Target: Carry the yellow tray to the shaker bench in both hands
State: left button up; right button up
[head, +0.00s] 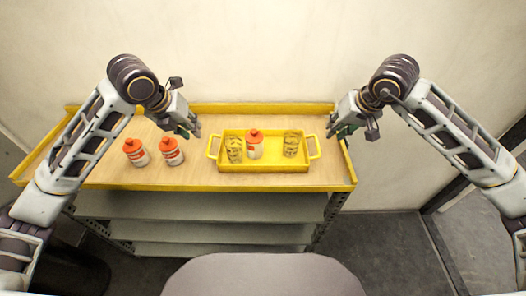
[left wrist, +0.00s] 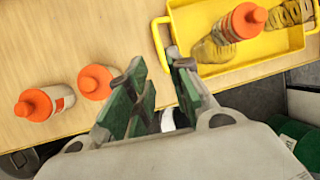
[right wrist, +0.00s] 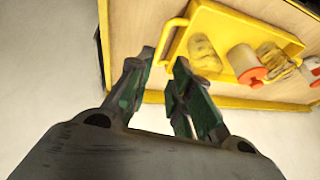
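The yellow tray (head: 265,166) lies on the wooden top of a yellow-edged shelf unit, with a loop handle at each end. In it are a bottle with an orange cap (head: 254,145) and two yellowish ribbed items (head: 234,150) (head: 291,145). My left gripper (head: 192,132) is open and empty, above and left of the tray's left handle (left wrist: 160,40). My right gripper (head: 348,132) is open and empty, just right of the tray's right handle (right wrist: 174,38). Neither gripper appears to touch the tray. The shaker bench cannot be identified in these views.
Two orange-capped bottles (head: 135,152) (head: 172,151) stand on the top left of the tray. The shelf unit (head: 210,206) has grey lower shelves and a raised yellow rim. A pale wall is behind it. Dark floor (head: 385,240) shows at right.

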aim_at(209, 143)
pick_arm(q)
jog(key=shift+f, duration=0.1)
pick_arm(e)
jog(key=shift+f, duration=0.1)
